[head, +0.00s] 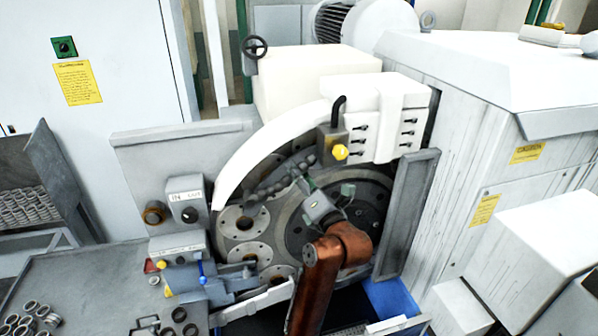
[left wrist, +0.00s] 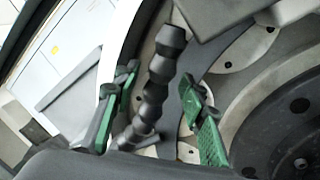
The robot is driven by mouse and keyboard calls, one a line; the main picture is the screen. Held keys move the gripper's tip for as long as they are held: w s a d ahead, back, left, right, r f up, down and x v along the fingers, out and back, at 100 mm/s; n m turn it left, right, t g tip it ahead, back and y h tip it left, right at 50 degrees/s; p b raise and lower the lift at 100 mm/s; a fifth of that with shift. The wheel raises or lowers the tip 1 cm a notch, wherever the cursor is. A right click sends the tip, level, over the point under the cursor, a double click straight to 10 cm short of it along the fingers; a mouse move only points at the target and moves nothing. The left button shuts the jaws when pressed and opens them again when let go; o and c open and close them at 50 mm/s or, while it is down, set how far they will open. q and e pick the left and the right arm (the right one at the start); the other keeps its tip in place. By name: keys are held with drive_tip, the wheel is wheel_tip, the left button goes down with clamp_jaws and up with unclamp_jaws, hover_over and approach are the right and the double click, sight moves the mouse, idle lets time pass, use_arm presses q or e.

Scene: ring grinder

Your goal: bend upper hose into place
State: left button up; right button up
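The upper hose (head: 282,180) is a dark grey segmented hose. In the head view it runs from the block with the yellow knob (head: 340,152) down and left across the grinder's round plates. In the left wrist view the hose (left wrist: 155,85) passes between the two green-padded fingers, with a gap showing on each side near the fingertips. My left gripper (head: 330,190) is open around the hose in the wrist view (left wrist: 158,105). In the head view its fingers are just right of the hose. My right gripper is not in view.
The white curved guard (head: 265,145) arches above the hose. A grey upright panel (head: 407,215) stands close to the right of my left arm. A control box (head: 187,195) and a blue fixture (head: 195,280) stand at left. Several loose rings (head: 30,318) lie on the table.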

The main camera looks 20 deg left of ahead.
use_arm(q)
drive_tip(key=v, duration=0.6)
drive_tip(key=shift+s+d, duration=0.1)
drive_tip(key=shift+d, duration=0.05)
